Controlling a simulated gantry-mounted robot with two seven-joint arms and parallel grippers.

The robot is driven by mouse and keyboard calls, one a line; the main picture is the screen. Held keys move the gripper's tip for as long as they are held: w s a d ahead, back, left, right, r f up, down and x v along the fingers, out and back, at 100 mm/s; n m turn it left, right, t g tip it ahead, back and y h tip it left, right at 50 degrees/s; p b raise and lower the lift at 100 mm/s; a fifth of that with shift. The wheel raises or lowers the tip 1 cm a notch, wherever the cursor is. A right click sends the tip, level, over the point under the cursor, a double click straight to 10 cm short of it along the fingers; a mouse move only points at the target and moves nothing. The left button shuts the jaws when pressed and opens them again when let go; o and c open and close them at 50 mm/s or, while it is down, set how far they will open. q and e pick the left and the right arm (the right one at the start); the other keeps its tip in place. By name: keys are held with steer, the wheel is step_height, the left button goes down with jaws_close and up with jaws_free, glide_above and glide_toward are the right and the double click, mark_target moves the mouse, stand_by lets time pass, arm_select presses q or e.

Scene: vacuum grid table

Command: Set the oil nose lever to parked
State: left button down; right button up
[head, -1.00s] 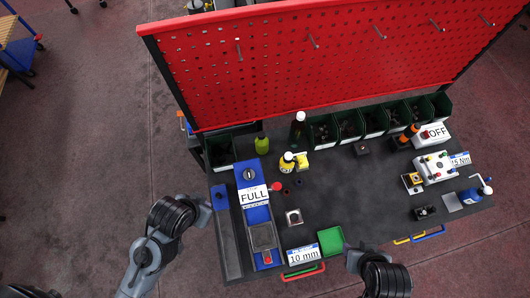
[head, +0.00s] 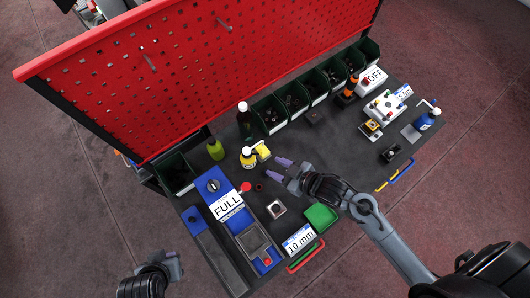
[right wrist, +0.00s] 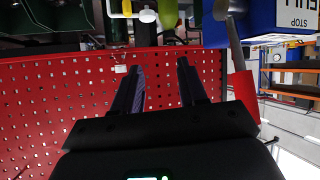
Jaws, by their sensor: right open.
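A lever with a red round knob (head: 245,187) sticks out beside the blue unit (head: 213,186) with the FULL sign. I cannot tell for certain whether it is the oil nose lever, or read its setting. A yellow oil bottle (head: 248,158) with a white top stands behind it. My right gripper (head: 275,169) is over the table, right of the bottle and the red knob, open and empty. Its two fingers stand apart in the right wrist view (right wrist: 160,65). My left gripper (head: 172,266) is off the table's front left; its jaws are unclear.
A red pegboard (head: 200,60) and a row of dark green bins (head: 270,115) border the back. A green bottle (head: 215,149), a small metal block (head: 276,208) and a green tray (head: 321,216) stand near. Dark tabletop between them is free.

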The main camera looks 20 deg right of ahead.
step_height(320, 180, down, 9)
steer(key=w+d+n+y+b, duration=0.2)
steer(key=n+y+b, duration=0.1)
steer(key=y+b, duration=0.35)
steer(key=w+d+f+n+g+y+b, duration=0.1)
steer(key=w+d+f+n+y+b, duration=0.15)
steer(key=d+b, duration=0.55)
steer(key=p+x, duration=0.1)
steer(key=x, duration=1)
steer(key=shift+w+d+f+m, duration=0.15)
steer(key=shift+w+d+m, duration=0.05)
steer(key=shift+w+m, duration=0.2)
steer(key=shift+c, duration=1.3)
jaws_close()
